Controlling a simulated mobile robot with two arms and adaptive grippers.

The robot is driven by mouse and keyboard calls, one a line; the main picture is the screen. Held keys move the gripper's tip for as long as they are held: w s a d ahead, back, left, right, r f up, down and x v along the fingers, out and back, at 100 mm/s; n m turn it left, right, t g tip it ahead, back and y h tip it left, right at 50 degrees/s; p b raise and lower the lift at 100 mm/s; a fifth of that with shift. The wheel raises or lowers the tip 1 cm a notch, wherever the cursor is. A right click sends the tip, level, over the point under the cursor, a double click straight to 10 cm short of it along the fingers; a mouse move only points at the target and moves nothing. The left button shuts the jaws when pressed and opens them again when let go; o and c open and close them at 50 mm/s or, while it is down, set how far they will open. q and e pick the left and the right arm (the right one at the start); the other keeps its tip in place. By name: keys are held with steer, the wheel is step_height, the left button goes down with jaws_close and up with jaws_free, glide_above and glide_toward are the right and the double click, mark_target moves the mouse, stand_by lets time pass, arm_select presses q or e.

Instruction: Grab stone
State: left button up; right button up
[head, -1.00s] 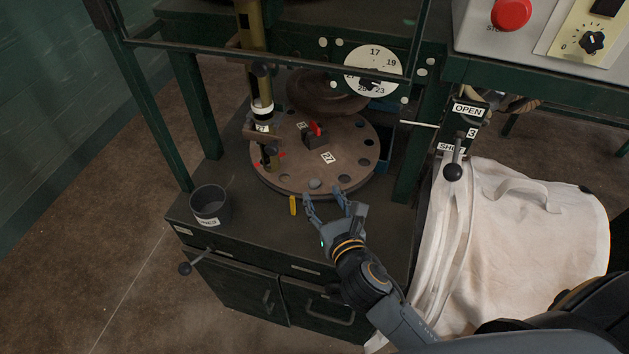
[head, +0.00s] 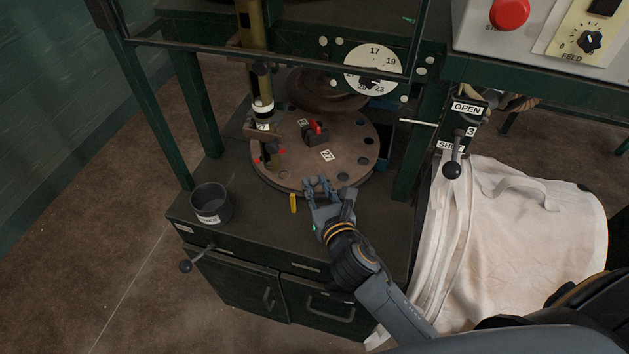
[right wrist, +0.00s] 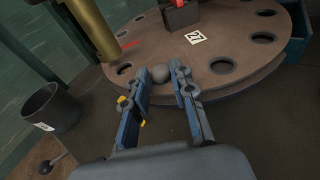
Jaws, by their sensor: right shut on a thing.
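The stone (right wrist: 160,73) is a small rounded grey lump at the near edge of the brown round plate (head: 350,140). My right gripper (head: 318,183) reaches over the front of the bench to that edge. In the right wrist view my right gripper (right wrist: 161,72) has a finger on each side of the stone and is shut on it. In the head view the fingers mostly hide the stone. My left gripper is not in view.
A dark cup (head: 210,203) stands at the bench's left. A yellow piece (head: 293,203) is beside the plate's front edge. A brass column (head: 252,50) rises at the plate's left. A block with a red lever (head: 316,132) sits on the plate. A white bag (head: 530,230) hangs at right.

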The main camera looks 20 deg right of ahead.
steer(key=shift+d+f, duration=0.15)
steer(key=shift+f, duration=0.1)
